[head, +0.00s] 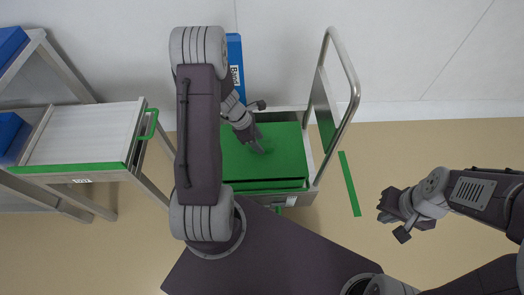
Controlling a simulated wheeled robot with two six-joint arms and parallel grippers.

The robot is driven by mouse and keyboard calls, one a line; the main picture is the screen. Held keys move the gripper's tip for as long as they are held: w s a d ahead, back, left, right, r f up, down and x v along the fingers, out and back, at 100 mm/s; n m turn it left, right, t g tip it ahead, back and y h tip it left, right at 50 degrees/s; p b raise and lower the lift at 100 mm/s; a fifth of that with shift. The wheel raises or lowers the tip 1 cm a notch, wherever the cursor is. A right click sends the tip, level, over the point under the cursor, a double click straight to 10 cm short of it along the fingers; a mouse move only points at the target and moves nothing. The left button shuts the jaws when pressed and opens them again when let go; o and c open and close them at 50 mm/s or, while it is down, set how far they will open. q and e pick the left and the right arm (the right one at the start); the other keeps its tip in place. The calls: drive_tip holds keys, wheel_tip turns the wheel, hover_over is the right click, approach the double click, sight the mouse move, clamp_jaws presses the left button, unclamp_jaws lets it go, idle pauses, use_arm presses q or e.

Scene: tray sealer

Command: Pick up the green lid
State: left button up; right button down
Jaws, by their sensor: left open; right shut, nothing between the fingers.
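A flat green lid (285,165) lies level over a metal-framed unit in the middle of the head view. A second green layer shows just under its front edge. My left gripper (262,128) is open above the far part of the lid, with one finger over the green surface. I cannot tell whether that finger touches it. My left arm hides the lid's left side. My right gripper (394,222) is shut and empty over bare floor at the right, well apart from the lid.
A raised frame with a curved metal handle (353,85) stands at the unit's right side. A blue box (236,58) is behind it. A white-topped table (85,135) with a green handle (152,124) is at the left. A green floor strip (349,183) lies right of the unit.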

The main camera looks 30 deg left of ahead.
use_arm(q)
drive_tip(key=shift+b+x, duration=0.3)
drive_tip(key=shift+x, duration=0.85)
drive_tip(key=shift+a+r, duration=0.1)
use_arm(e)
drive_tip(key=shift+f, duration=0.7)
use_arm(q)
clamp_jaws()
